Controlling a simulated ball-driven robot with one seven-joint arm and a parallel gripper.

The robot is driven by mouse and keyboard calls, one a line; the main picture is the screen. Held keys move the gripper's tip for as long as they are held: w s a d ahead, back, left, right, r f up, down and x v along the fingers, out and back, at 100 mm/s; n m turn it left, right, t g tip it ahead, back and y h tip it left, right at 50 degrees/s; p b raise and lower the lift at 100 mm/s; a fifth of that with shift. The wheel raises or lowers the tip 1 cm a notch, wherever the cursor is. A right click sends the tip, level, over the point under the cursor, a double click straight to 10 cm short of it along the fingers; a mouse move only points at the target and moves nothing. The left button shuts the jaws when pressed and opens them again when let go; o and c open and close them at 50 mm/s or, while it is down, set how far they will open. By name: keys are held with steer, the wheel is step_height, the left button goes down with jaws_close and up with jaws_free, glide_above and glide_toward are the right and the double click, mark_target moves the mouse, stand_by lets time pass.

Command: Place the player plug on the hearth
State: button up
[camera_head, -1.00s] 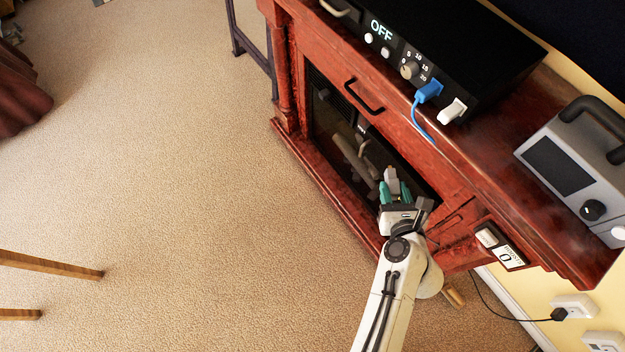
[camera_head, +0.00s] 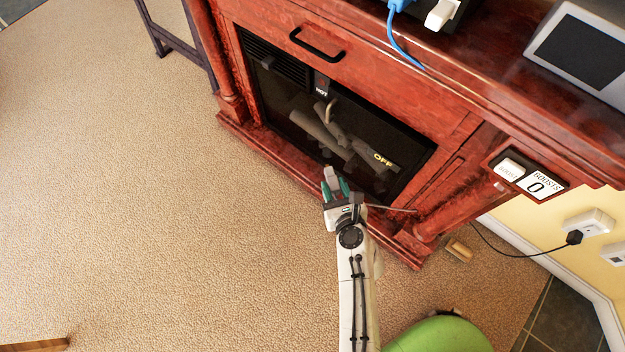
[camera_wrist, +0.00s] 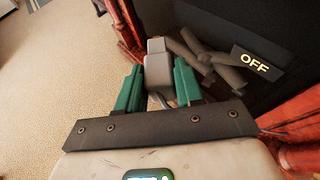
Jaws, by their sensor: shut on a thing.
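My gripper (camera_head: 337,187) is shut on a small light grey plug (camera_head: 331,175), which sticks out past the green fingertips. In the wrist view the plug (camera_wrist: 158,66) sits between the two green fingers, with a bit of cable at its lower end. The hearth (camera_head: 290,165) is the low red-brown ledge at the foot of the fireplace. The plug is in front of the dark fireplace opening, near the ledge; I cannot tell whether it touches it.
The fireplace front (camera_head: 340,130) has dark glass, grey logs and an OFF sign. A boosts panel (camera_head: 528,175) is at the right. A blue plug and a white plug (camera_head: 441,14) are on the box above. A green rounded thing (camera_head: 440,335) stands at the bottom.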

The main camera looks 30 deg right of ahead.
steer(key=s+d+f+m+g+h+b, duration=0.1)
steer(key=s+d+f+m+h+b, duration=0.3)
steer(key=f+b, duration=0.6)
steer(key=s+d+f+g+b, duration=0.1)
steer(key=s+d+f+b, duration=0.35)
steer(key=f, duration=0.85)
steer(key=s+d+f+m+g+h+b, duration=0.2)
steer(key=s+f+b, duration=0.4)
steer(key=f+b, duration=0.5)
steer(key=w+d+f+b, duration=0.2)
steer(key=w+f, duration=0.1)
steer(key=w, duration=0.1)
steer(key=w+d+f+b, duration=0.1)
steer(key=w+d+f, duration=0.1)
steer(key=w+f, duration=0.2)
steer(key=w+d+f+b, duration=0.2)
steer(key=w+f, duration=0.1)
steer(key=shift+w+d+f+b, duration=0.15)
steer(key=shift+w+f+b, duration=0.1)
steer(key=shift+w+b, duration=0.15)
steer(key=shift+w+d+f+b, duration=0.1)
steer(key=shift+w+f+b, duration=0.1)
steer(key=shift+f+b, duration=1.3)
steer(key=shift+f, duration=0.2)
steer(key=shift+f, duration=0.15)
steer(key=o, duration=1)
